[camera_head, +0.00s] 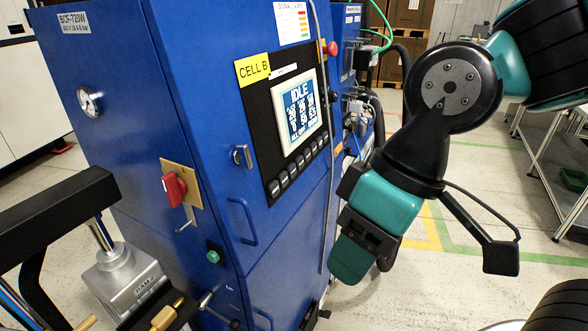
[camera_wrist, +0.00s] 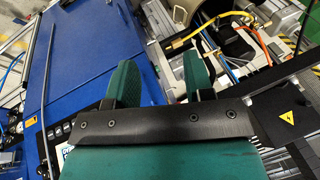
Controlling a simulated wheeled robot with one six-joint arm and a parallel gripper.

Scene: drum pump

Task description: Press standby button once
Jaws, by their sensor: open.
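The blue cabinet (camera_head: 170,80) carries a yellow "CELL B" label and a lit screen (camera_head: 300,112) reading IDLE. A row of small dark buttons (camera_head: 298,167) runs under the screen; their legends are too small to read, so I cannot tell which is standby. A green button (camera_head: 213,256) sits lower on the cabinet's edge. My gripper (camera_head: 352,258) hangs to the right of the panel, apart from it, pointing down. In the wrist view my gripper (camera_wrist: 160,72) is open with nothing between its teal fingers. Part of the button row (camera_wrist: 58,131) shows there at lower left.
A red rotary switch (camera_head: 174,188) and a door handle (camera_head: 245,221) stick out from the cabinet. A grey pump unit (camera_head: 125,277) stands at lower left. Hoses and machinery (camera_wrist: 250,30) lie beyond my fingers. A metal rack (camera_head: 540,160) stands at right, with open floor before it.

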